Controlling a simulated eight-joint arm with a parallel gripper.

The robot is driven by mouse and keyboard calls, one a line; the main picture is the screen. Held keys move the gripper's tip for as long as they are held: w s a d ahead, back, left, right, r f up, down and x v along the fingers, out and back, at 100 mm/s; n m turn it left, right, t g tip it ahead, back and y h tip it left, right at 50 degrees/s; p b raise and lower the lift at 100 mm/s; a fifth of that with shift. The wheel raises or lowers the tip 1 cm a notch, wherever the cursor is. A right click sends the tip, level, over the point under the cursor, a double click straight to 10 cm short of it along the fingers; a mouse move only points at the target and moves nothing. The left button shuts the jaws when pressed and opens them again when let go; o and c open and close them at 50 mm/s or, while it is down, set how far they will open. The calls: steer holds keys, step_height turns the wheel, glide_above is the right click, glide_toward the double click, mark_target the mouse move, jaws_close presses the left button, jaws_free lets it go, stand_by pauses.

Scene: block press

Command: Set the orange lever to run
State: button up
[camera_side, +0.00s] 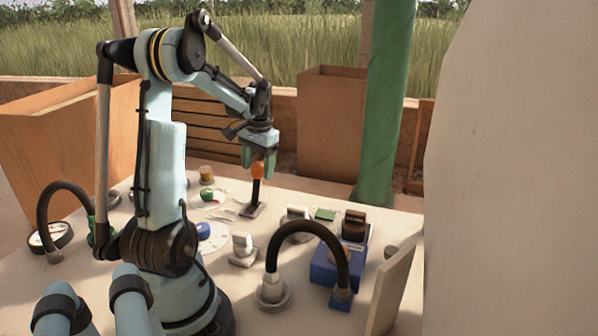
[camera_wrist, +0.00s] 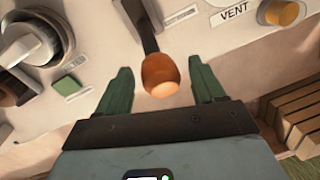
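The orange lever has a rounded orange knob (camera_wrist: 160,75) on a dark flat arm (camera_wrist: 140,22). In the side view the knob (camera_side: 257,170) is at the top and the dark arm stands nearly upright on its base plate (camera_side: 250,210). My gripper (camera_side: 259,163) is above the lever, with its green fingers pointing down around the knob. In the wrist view my gripper (camera_wrist: 160,67) is open, one finger on each side of the knob, with a visible gap on both sides. The small label plate beside the lever (camera_wrist: 182,14) is too blurred to read.
A VENT label (camera_wrist: 234,13) and an amber knob (camera_wrist: 283,12) lie right of the lever in the wrist view. A pale dial (camera_wrist: 38,42) and a green button (camera_wrist: 66,86) are left. A black hose (camera_side: 308,228) arches over the panel's front in the side view.

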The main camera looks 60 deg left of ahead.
jaws_close()
steer(key=shift+s+d+r+t+y, duration=0.15)
steer(key=shift+s+d+t+y, duration=0.2)
steer(key=shift+s+d, duration=0.15)
steer(key=shift+s+d+r+t+y, duration=0.15)
steer(key=shift+s+d+t+y, duration=0.2)
steer(key=shift+s+d, duration=0.1)
steer(key=s+d+f+t+y, duration=0.1)
steer(key=s+d, duration=0.5)
steer(key=shift+f+t+y, duration=0.2)
steer(key=shift+t+y, duration=0.1)
steer(key=shift+y, duration=0.1)
steer(key=shift+d, duration=0.1)
steer(key=shift+c, duration=0.8)
jaws_free()
steer(key=shift+o, duration=1.2)
